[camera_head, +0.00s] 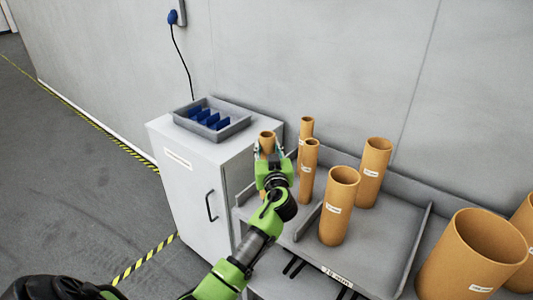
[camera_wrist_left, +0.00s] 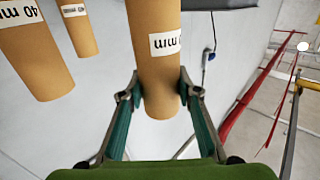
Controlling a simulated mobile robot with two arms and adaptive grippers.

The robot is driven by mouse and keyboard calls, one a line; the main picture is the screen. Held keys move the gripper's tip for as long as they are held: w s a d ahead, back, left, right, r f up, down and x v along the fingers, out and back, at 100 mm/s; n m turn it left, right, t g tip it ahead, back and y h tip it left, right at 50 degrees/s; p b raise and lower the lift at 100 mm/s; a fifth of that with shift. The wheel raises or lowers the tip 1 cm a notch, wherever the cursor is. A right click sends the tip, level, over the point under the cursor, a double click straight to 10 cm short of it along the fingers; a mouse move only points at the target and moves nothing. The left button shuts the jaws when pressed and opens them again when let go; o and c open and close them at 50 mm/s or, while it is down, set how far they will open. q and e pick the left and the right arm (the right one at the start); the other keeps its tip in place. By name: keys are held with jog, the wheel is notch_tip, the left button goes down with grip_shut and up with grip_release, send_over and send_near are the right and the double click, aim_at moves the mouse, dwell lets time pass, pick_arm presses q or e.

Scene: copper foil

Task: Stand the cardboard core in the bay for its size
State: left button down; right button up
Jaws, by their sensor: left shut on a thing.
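My left gripper (camera_head: 267,153) is shut on a slim brown cardboard core (camera_head: 266,137), whose top shows above the fingers; the arm hides its lower part. In the left wrist view the core (camera_wrist_left: 158,85) stands between the two green finger pads (camera_wrist_left: 158,105), with a white label partly readable as "mm". The held core is beside the left bay, where two slim cores stand, a nearer one (camera_head: 308,172) and a farther one (camera_head: 306,126). I cannot tell whether its base touches the rack. My right gripper is not in view.
The grey rack (camera_head: 375,262) has low dividers. Its middle bay holds two wider cores (camera_head: 338,208) (camera_head: 374,172); very wide cores (camera_head: 470,255) stand at right. A white cabinet (camera_head: 190,190) with a grey tray (camera_head: 236,127) of blue pieces stands left. The wall is close behind.

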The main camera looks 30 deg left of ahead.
pick_arm(q)
jog(key=f, duration=0.1)
jog(key=f+p, duration=0.1)
jog(key=f, duration=0.1)
jog(key=shift+w+a+f, duration=0.15)
jog(key=shift+a+f, duration=0.05)
jog(key=shift+a, duration=0.1)
jog(key=shift+f, duration=0.15)
jog(key=shift+f, duration=0.2)
jog(key=c, duration=1.5)
grip_release()
jog(key=shift+r, duration=0.1)
